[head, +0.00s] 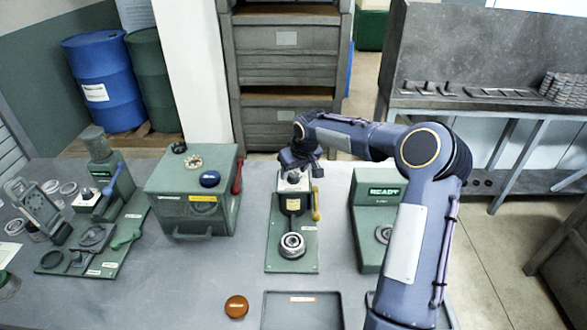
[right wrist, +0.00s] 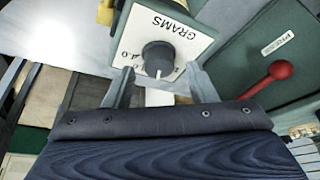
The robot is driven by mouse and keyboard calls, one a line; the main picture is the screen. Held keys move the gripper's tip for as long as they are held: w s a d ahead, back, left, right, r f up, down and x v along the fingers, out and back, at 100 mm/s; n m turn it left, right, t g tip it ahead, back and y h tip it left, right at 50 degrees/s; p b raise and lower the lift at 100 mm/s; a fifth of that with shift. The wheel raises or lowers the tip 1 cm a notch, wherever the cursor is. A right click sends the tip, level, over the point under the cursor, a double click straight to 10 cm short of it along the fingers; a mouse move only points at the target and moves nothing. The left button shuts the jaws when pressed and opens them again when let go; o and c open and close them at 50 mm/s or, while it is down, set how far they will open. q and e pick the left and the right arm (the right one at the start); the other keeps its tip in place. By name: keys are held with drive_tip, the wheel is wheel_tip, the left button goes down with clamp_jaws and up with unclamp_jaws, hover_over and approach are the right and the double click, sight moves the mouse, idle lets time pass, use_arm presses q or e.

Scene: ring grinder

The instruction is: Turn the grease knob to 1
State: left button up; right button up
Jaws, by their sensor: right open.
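The grease knob (right wrist: 158,56) is a dark round knob on a white plate (right wrist: 178,24) marked GRAMS, with small numbers partly seen near it. A pale mark shows on the knob's edge nearest my gripper; I cannot read which number it faces. My right gripper (right wrist: 159,74) is open, with one finger to each side of the knob in the right wrist view; I cannot tell whether they touch it. In the head view my right gripper (head: 297,160) is over the top of the green grease station (head: 291,262) and partly hides the knob. My left gripper is not in view.
A yellow lever (head: 315,205) stands on the station's right side. A green box (head: 192,215) with a red lever (head: 237,178) is to the left. A READY unit (head: 368,225) is to the right, partly behind my arm. A dark tray (head: 275,320) lies in front.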

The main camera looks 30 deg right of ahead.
drive_tip(key=shift+w+f, duration=0.15)
drive_tip(key=shift+f, duration=0.25)
drive_tip(key=c, duration=1)
drive_tip(key=shift+o, duration=0.2)
drive_tip(key=shift+d+n, duration=0.1)
drive_tip(key=shift+n, duration=0.3)
drive_tip(key=n+y+p, duration=0.1)
drive_tip(key=n, duration=0.1)
drive_tip(key=shift+r+n, duration=0.1)
drive_tip(key=shift+n, duration=0.2)
drive_tip(key=shift+w+d+n+g+y, duration=0.15)
drive_tip(key=shift+n+y, duration=0.3)
drive_tip(key=shift+n, duration=0.65)
drive_tip(key=shift+s+a+n+g+y, duration=0.1)
drive_tip(key=shift+n+g+y, duration=0.25)
drive_tip(key=shift+n, duration=0.75)
